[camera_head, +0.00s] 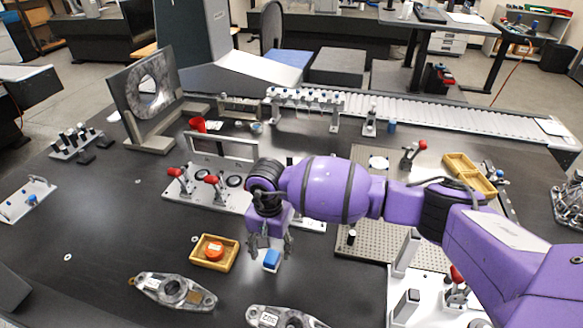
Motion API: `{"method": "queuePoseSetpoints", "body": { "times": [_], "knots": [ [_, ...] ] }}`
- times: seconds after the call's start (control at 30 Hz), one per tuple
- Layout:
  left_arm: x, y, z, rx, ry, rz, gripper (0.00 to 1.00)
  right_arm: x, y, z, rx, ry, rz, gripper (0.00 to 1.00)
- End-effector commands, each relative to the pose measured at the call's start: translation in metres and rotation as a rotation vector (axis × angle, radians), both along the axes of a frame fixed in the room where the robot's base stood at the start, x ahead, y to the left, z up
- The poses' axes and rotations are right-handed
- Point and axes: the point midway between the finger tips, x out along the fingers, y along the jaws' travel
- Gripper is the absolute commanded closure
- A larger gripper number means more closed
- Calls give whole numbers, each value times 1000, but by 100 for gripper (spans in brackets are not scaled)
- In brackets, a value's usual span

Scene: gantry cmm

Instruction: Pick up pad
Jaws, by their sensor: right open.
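My right gripper (269,246) hangs down from the purple arm near the middle of the table, with its fingers apart and nothing seen between them. A small blue block (271,259) on a pale base shows just below and between the fingertips; it may be the pad. I cannot tell whether the fingers touch it, and its back is partly hidden by the gripper. An orange round piece (214,250) sits in a small yellow tray (201,264) left of the gripper. My left gripper is not in view.
A metal link part (173,291) lies at the front left, and another (284,318) at the front edge. A fixture plate with red-handled clamps (211,183) stands behind the gripper. A perforated plate (372,246) lies to the right under my arm. The table at left front is mostly clear.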

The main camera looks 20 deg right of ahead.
Motion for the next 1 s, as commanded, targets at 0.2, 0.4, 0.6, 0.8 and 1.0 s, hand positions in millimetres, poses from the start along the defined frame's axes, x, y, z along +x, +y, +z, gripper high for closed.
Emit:
{"method": "queuePoseSetpoints", "body": {
  "times": [0.2,0.4,0.6,0.8,1.0],
  "knots": [
    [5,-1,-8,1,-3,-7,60,-1,2,-23,4,1,-2,48],
    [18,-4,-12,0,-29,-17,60,-2,3,-54,5,2,-2,48],
    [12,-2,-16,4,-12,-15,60,1,3,-54,5,-5,-2,48],
    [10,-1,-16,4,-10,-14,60,1,3,-53,5,-5,-2,67],
    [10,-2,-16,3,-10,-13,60,0,3,-53,4,-4,-2,93]
  ]
}}
